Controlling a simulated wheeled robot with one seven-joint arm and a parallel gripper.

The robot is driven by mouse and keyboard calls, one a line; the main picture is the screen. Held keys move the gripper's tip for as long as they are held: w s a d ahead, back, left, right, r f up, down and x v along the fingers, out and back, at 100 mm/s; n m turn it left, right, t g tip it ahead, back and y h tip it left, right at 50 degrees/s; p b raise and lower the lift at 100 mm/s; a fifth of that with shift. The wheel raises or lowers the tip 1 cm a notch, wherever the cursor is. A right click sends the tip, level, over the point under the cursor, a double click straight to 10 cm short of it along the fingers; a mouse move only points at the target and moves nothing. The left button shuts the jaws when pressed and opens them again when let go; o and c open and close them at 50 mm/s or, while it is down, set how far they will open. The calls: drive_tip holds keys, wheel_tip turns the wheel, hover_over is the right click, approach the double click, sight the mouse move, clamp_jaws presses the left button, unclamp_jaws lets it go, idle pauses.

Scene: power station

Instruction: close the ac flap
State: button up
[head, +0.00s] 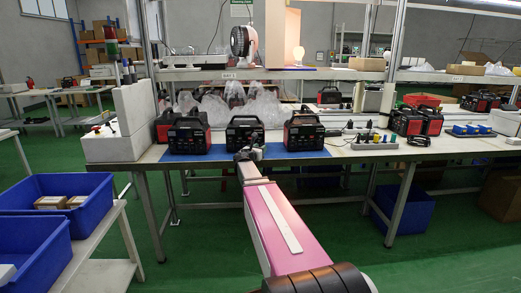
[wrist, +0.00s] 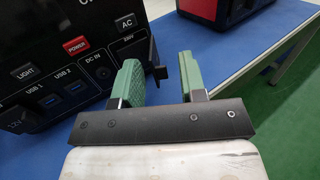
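The black power station (wrist: 55,35) fills the left of the wrist view, with its red POWER button, AC and DC IN labels and USB ports facing me. It is the middle one of three in the head view (head: 244,128). A small black flap (wrist: 153,70) sticks out from its front below the AC button, just right of my left finger. The flap's hinge and socket are hidden by that finger. My gripper (wrist: 163,75) is open, with green-padded fingers apart and nothing between them. In the head view my gripper (head: 249,153) is at the station's front.
The blue mat (head: 220,153) lies under the stations on the white workbench (head: 355,148). Another station (head: 188,137) stands to the left and one (head: 303,133) to the right. Plastic bags (head: 262,108) lie behind. A blue crate (head: 75,195) is at the left.

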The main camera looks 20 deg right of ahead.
drive_tip(key=shift+w+d, duration=0.35)
clamp_jaws()
drive_tip(key=shift+a+m, duration=0.1)
drive_tip(key=shift+m, duration=0.2)
drive_tip(key=m+g+h, duration=0.1)
drive_tip(key=g, duration=0.1)
drive_tip(key=w+a+m+g+h, duration=0.1)
drive_tip(key=g+h, duration=0.1)
drive_tip(key=shift+w+m, duration=0.2)
drive_tip(key=shift+m, duration=0.2)
drive_tip(key=shift+w+a+m+g+h, duration=0.1)
drive_tip(key=shift+m+g+h, duration=0.1)
drive_tip(key=shift+m+g, duration=0.4)
drive_tip(key=shift+w+a+m+g+h, duration=0.1)
drive_tip(key=shift+w+m+g+h, duration=0.2)
drive_tip(key=shift+g, duration=0.65)
drive_tip(key=shift+s+m+g+h, duration=0.1)
drive_tip(key=shift+m+g, duration=0.4)
drive_tip(key=shift+g, duration=0.25)
